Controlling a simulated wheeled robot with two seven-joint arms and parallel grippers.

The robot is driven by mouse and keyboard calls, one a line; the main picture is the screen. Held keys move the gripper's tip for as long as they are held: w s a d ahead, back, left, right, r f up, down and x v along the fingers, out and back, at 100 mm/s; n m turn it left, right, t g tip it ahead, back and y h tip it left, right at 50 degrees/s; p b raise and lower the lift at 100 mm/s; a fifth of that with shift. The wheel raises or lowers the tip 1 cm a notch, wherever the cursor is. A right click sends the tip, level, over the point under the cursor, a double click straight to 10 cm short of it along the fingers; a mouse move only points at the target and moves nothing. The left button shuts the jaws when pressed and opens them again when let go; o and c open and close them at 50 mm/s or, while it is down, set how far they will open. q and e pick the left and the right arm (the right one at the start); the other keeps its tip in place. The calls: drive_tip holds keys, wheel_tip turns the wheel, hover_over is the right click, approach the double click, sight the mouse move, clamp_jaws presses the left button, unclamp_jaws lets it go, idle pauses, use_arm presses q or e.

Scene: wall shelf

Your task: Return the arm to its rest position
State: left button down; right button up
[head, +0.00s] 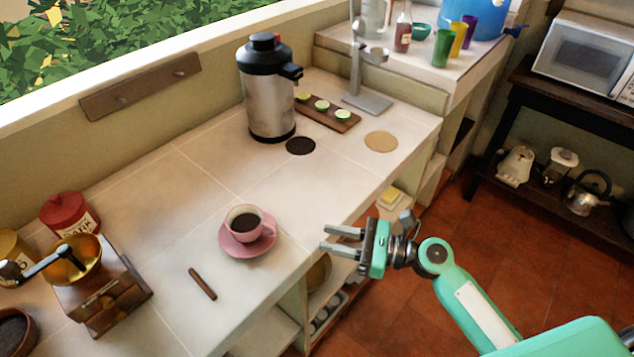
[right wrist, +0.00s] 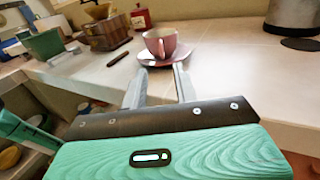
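My right gripper (head: 343,240) is in front of the counter edge, to the right of the pink cup, with its fingers apart and nothing between them. Its two fingers also show in the right wrist view (right wrist: 160,84), open and pointing toward the cup. The pink cup (head: 262,212) holds dark liquid and stands upright on a pink saucer (head: 234,247) on the tiled counter. The cup also shows in the right wrist view (right wrist: 160,44), beyond the fingertips and apart from them. My left gripper is not in the head view.
A brown stick (head: 202,284) lies on the counter (head: 190,215) near a coffee grinder (head: 105,290) and a red tin (head: 69,213). A steel urn (head: 268,95) and a wooden board (head: 313,117) stand farther back. Open shelves lie under the counter; red floor (head: 420,310) is free to the right.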

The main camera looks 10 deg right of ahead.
drive_tip(key=s+a+f+n+g+h, duration=0.25)
drive_tip(key=s+f+n+h, duration=0.35)
drive_tip(key=s+f+n, duration=0.65)
drive_tip(key=s+d+n+g+h, duration=0.2)
drive_tip(key=s+d+n+h, duration=0.4)
drive_tip(key=d+n+h, duration=0.5)
wheel_tip(320, 180, down, 31)
drive_tip(key=n+g+y, duration=0.1)
drive_tip(key=n+g, duration=0.1)
drive_tip(key=s+d+f, duration=0.2)
drive_tip(key=s+f, duration=0.8)
drive_tip(key=s+d+f, duration=0.2)
drive_tip(key=s+f, duration=0.7)
drive_tip(key=f, duration=0.1)
drive_tip(key=shift+s+f+g, duration=0.15)
drive_tip(key=shift+s+g, duration=0.25)
drive_tip(key=shift+g, duration=0.05)
